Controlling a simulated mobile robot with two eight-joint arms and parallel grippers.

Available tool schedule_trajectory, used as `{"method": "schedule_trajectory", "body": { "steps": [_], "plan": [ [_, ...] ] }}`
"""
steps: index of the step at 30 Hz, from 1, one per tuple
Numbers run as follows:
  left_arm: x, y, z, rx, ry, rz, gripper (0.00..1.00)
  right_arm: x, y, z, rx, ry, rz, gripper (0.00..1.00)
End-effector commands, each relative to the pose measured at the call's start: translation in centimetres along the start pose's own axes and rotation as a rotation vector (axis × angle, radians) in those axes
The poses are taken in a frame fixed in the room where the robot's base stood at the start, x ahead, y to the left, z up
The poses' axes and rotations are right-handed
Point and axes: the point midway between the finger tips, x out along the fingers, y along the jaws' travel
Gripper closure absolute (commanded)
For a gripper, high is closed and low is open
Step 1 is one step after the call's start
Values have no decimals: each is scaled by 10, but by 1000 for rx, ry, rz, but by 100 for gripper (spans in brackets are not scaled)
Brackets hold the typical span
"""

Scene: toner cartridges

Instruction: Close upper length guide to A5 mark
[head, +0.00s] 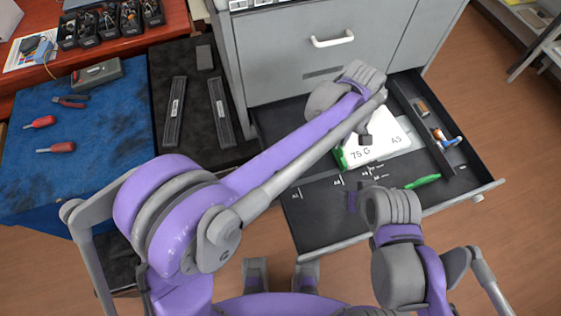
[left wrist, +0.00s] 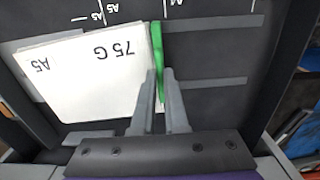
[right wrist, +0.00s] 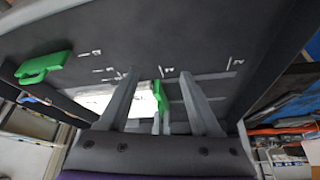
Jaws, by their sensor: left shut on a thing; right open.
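The paper stack (head: 375,142), printed 75 G and A5, lies in the open drawer. The green upper length guide (head: 340,158) stands along its left edge. In the left wrist view the guide (left wrist: 157,50) is at the stack's edge, between the A5 and A4 marks; I cannot tell whether it touches the paper. My left gripper (left wrist: 160,80) is shut on the guide; its fingertips are hard to make out in the head view. My right gripper (right wrist: 158,75) is open and empty above the drawer's front part. A second green guide (head: 423,181) lies near the drawer front.
The drawer's front edge (head: 400,218) is pulled out from the grey cabinet (head: 290,50). A side compartment (head: 425,125) on the right holds small items. Size marks (head: 338,183) are printed on the drawer floor. A blue-covered table (head: 90,125) with tools stands at left.

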Motion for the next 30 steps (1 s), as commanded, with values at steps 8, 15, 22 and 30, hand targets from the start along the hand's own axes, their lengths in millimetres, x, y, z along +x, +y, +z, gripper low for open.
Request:
{"method": "schedule_trajectory", "body": {
  "steps": [8,15,22,30],
  "plan": [
    [-1,21,0,0,1,2,100,-3,0,-2,0,1,0,35],
    [-1,38,0,1,1,2,100,-5,0,-4,0,2,0,35],
    [-1,54,0,0,1,2,100,-8,0,-6,0,4,0,35],
    [-1,67,0,0,1,2,80,-10,0,-7,0,5,0,35]
  ]
}}
